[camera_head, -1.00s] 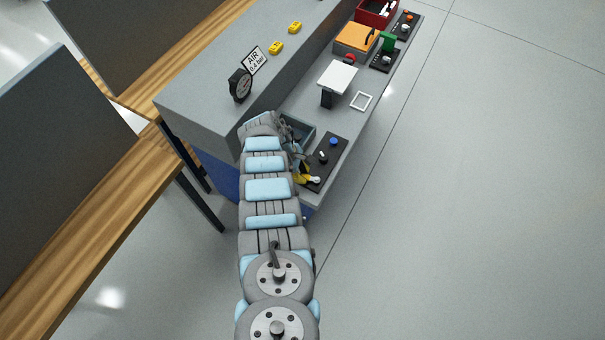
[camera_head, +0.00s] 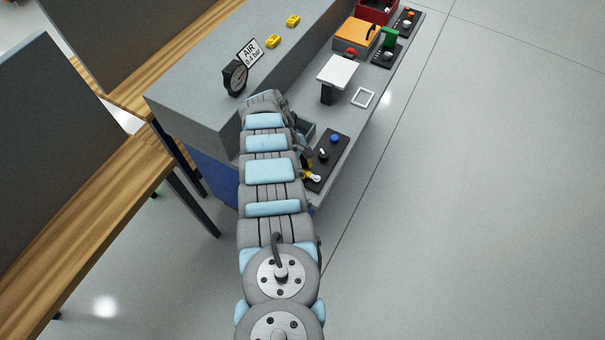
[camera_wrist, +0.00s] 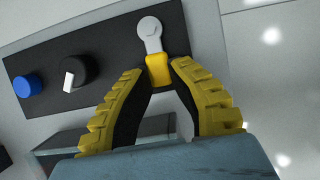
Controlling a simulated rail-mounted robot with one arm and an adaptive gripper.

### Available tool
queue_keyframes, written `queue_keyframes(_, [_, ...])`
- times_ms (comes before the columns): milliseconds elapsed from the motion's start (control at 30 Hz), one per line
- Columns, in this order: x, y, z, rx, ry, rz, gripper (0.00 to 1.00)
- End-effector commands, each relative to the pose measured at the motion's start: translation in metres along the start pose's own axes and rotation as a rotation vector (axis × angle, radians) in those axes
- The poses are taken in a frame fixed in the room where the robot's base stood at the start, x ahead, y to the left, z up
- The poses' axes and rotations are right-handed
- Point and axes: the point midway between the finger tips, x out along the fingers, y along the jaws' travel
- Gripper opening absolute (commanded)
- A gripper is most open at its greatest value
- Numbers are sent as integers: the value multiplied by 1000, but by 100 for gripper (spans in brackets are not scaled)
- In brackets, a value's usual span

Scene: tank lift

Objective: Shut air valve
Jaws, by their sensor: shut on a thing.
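The air valve has a silver pivot (camera_wrist: 151,35) and a short yellow handle (camera_wrist: 159,70) on a black panel (camera_wrist: 110,62). In the wrist view the handle points down from the pivot, between my fingertips. My gripper (camera_wrist: 159,74) is shut on the yellow handle, with a yellow ribbed finger on each side. In the head view the valve (camera_head: 316,178) sits at the near end of the panel, and my gripper is mostly hidden by my arm. A round gauge (camera_head: 235,77) stands on the upper ledge beside a sign reading AIR 0.4 bar (camera_head: 250,52).
A black knob with a white mark (camera_wrist: 73,73) and a blue button (camera_wrist: 27,86) share the panel. A grey open bin (camera_head: 306,133) lies beside it, partly behind my arm. A white plate on a post (camera_head: 338,72) stands farther along. Open floor lies right of the bench.

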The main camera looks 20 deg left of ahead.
Motion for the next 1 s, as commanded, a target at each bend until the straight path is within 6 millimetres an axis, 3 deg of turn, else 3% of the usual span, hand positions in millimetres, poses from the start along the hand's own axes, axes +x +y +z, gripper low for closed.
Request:
queue_keyframes(467, [1, 1, 0, 27, 1, -10, 0])
queue_keyframes(500, [1, 1, 0, 26, 1, -10, 27])
queue_keyframes(600, [1, 1, 0, 26, 0, -11, 50])
queue_keyframes(1000, [-2, 1, 0, 25, 1, -10, 50])
